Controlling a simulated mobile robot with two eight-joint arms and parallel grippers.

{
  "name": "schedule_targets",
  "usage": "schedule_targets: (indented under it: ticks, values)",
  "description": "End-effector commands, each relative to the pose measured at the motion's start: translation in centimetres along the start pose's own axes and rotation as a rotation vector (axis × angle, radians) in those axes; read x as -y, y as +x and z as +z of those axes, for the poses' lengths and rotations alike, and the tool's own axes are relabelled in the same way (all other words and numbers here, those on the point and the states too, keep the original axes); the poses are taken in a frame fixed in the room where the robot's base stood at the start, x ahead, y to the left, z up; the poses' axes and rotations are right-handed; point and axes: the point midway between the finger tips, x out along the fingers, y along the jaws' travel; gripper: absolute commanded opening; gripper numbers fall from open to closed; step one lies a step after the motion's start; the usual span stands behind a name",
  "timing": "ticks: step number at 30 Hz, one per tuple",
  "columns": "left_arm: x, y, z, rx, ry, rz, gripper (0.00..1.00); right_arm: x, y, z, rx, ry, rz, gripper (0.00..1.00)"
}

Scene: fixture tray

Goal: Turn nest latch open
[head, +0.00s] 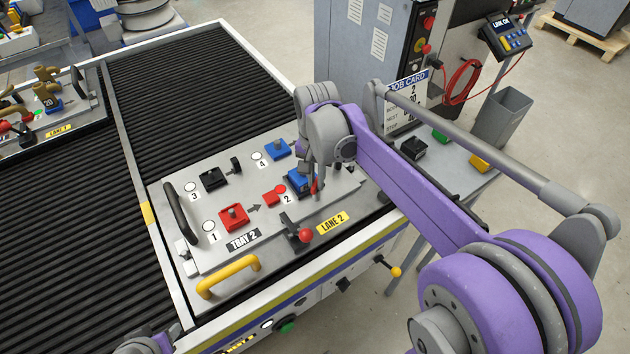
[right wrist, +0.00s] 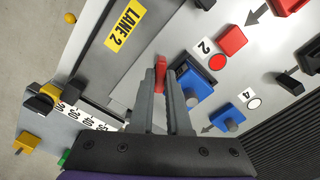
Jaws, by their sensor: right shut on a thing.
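The tray (head: 205,255) labelled TRAY 2 lies in lane 2. My right gripper (head: 314,188) is over the right side of nest 2. It is shut on a narrow red latch handle (right wrist: 161,72), seen between its fingers in the right wrist view. The latch's base is hidden by the fingers. Only a bit of my left arm shows at the bottom edge; its gripper is out of view.
A red-knobbed lever (head: 305,235) stands at the tray's front edge, close to my right gripper. A black handle (head: 182,212) and a yellow handle (head: 228,275) rise from the tray. A side table (head: 455,180) with loose blocks stands at right.

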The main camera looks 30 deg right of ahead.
Motion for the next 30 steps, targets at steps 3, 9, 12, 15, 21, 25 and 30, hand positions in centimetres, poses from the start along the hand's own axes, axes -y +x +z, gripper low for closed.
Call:
schedule_targets:
  ticks: [3, 9, 12, 15, 21, 25, 30]
  values:
    - [0.0, -0.01, -0.01, 0.0, 0.0, 0.0, 0.5, 0.0, 0.02, -0.01, 0.0, 0.054, 0.0, 0.0]
    - [0.0, 0.0, 0.0, 0.0, 0.0, 0.0, 0.5, 0.0, 0.02, -0.02, 0.0, 0.056, 0.0, 0.0]
    - [0.0, -0.01, -0.01, 0.0, 0.0, 0.0, 0.5, 0.0, 0.02, -0.02, 0.0, 0.075, 0.0, 0.0]
    - [0.0, -0.04, -0.04, 0.0, 0.0, 0.0, 0.5, 0.0, 0.01, -0.02, 0.0, 0.179, 0.0, 0.0]
    - [0.0, -0.08, -0.09, -0.001, 0.0, 0.0, 0.5, -0.01, 0.01, -0.02, 0.0, 0.46, 0.0, 0.0]
    - [0.0, -0.09, -0.09, -0.001, 0.0, 0.0, 0.5, -0.01, 0.02, -0.01, 0.0, 0.546, 0.0, 0.0]
    - [0.0, -0.09, -0.09, -0.001, 0.0, 0.0, 0.5, -0.01, 0.03, -0.01, 0.0, 0.557, 0.0, 0.0]
